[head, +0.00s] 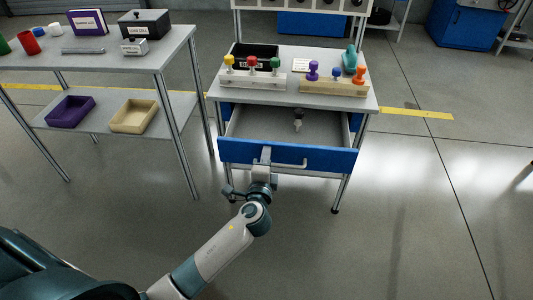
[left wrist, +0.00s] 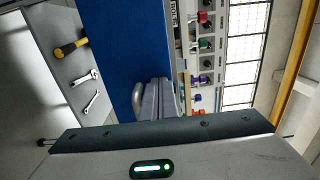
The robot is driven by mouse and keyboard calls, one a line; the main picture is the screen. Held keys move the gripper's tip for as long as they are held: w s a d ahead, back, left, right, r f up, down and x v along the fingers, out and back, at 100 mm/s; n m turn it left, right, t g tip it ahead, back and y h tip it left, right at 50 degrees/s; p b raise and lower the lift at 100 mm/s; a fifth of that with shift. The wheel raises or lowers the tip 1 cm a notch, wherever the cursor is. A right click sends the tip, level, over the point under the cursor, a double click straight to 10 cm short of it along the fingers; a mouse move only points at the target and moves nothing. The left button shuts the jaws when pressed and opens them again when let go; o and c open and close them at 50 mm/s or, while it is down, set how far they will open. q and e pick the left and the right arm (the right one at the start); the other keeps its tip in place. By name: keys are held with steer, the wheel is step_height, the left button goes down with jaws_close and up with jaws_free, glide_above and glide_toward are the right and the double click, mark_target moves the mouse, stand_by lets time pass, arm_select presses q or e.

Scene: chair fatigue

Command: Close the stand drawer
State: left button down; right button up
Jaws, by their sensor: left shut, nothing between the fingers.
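The stand drawer (head: 335,159) has a blue front and is pulled out, its grey interior showing below the stand's tabletop (head: 300,55). A light bar handle (head: 292,165) runs along its front. My left gripper (head: 264,153) is shut and empty, with its fingers up against or just before the drawer front beside the handle; contact is unclear. In the left wrist view the shut fingers (left wrist: 160,97) are close to the blue front (left wrist: 122,40) and the handle (left wrist: 138,98). My right gripper is not in view.
A small metallic object (head: 298,120) is inside the drawer. Blocks with coloured knobs (head: 252,80) stand on the top. A grey table (head: 110,60) with a lower shelf stands left. Wrenches (left wrist: 86,77) and a hammer (left wrist: 70,48) show in the wrist view. Floor right of the stand is clear.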

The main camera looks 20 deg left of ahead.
arm_select(q)
steer(key=b, duration=0.3)
glide_above(274, 125)
steer(key=v, duration=0.5)
steer(key=shift+s+f, duration=0.1)
steer(key=b+x, duration=0.2)
steer(key=x, duration=0.3)
steer(key=shift+w+a+r, duration=0.1)
steer(key=shift+w+r, duration=0.1)
steer(key=shift+r, duration=0.25)
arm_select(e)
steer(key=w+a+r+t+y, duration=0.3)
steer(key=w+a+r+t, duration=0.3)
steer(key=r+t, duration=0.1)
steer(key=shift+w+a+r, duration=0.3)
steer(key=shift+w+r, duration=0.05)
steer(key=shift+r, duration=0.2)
